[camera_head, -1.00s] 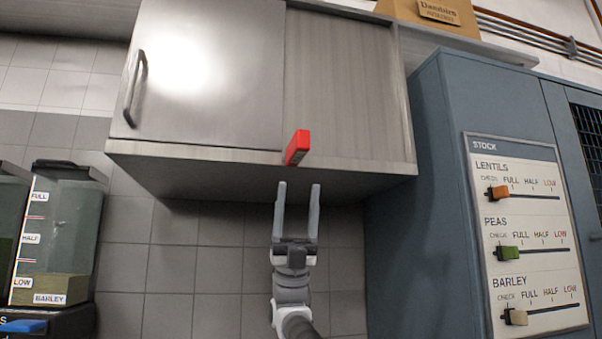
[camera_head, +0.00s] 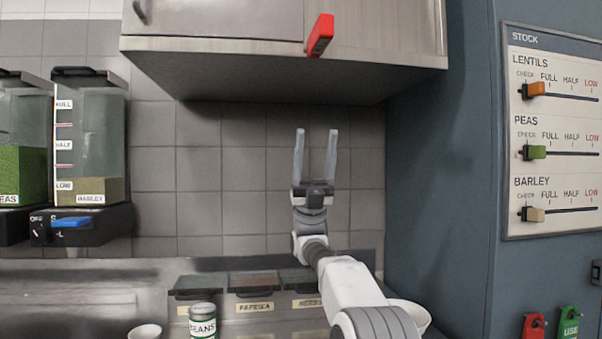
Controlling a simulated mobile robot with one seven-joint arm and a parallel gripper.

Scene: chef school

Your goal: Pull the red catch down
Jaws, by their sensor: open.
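The red catch (camera_head: 320,35) is a small red block at the lower front edge of the wall cabinet (camera_head: 225,20), near the top of the view. It sticks out and tilts a little. My gripper (camera_head: 315,137) is open and empty, its two fingers pointing up. It shows below the catch, in front of the tiled wall, clearly apart from the catch and the cabinet.
Grain dispensers (camera_head: 92,130) hang at the left. A blue-grey cabinet with a stock board (camera_head: 552,135) stands at the right. Below are labelled spice bins (camera_head: 252,307), a beans can (camera_head: 203,322) and a bowl (camera_head: 145,331). Tiled wall surrounds my gripper.

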